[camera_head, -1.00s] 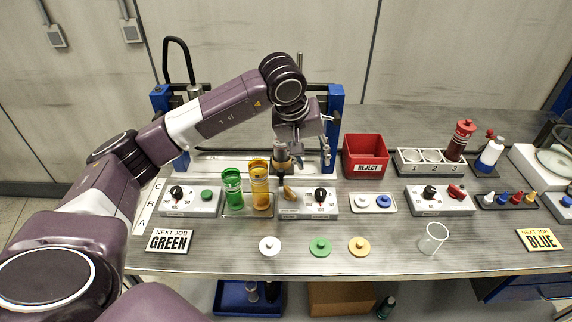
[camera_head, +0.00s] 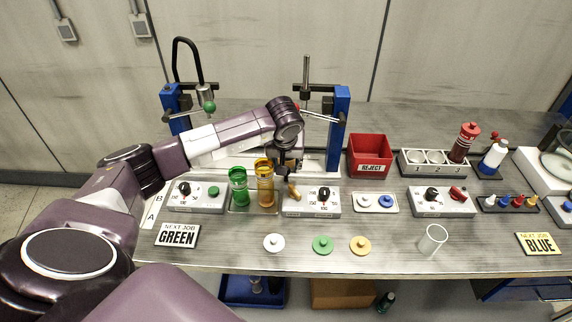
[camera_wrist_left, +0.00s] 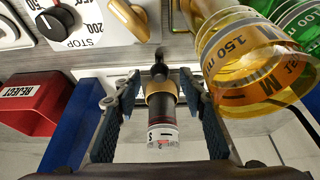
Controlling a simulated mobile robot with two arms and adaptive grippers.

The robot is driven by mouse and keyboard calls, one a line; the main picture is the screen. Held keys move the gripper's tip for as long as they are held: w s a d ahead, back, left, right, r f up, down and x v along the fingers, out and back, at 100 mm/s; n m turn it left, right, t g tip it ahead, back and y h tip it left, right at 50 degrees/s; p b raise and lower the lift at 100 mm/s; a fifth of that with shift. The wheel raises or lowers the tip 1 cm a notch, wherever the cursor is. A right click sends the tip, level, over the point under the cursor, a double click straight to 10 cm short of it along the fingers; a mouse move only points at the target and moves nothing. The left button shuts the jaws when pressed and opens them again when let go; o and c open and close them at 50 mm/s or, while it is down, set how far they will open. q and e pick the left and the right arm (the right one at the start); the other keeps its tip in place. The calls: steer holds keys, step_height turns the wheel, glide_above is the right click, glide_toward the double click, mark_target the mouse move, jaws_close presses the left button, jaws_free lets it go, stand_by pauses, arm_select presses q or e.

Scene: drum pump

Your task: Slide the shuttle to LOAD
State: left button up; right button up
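No part is clearly marked as the shuttle or LOAD, so I cannot tell which piece it is. My left gripper (camera_head: 288,166) is over the back of the bench, between the two blue posts, behind the amber cylinder. In the left wrist view its fingers (camera_wrist_left: 160,118) stand apart on either side of a dark upright handle-like piece (camera_wrist_left: 162,112) with a gold collar and a white label. Gaps show between this piece and both fingers. In the head view the gripper and arm largely hide it. My right gripper is out of view.
The amber cylinder (camera_head: 265,186) and green cylinder (camera_head: 239,188) stand close by on the left. Dial boxes (camera_head: 312,205) are in front. The red REJECT bin (camera_head: 369,154) is right of the right blue post (camera_head: 338,125). The front strip holds loose discs (camera_head: 322,245) and a clear cup (camera_head: 432,240).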

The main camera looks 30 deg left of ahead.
arm_select(q)
steer(key=shift+x, duration=1.2)
steer(key=shift+c, duration=0.5)
jaws_close()
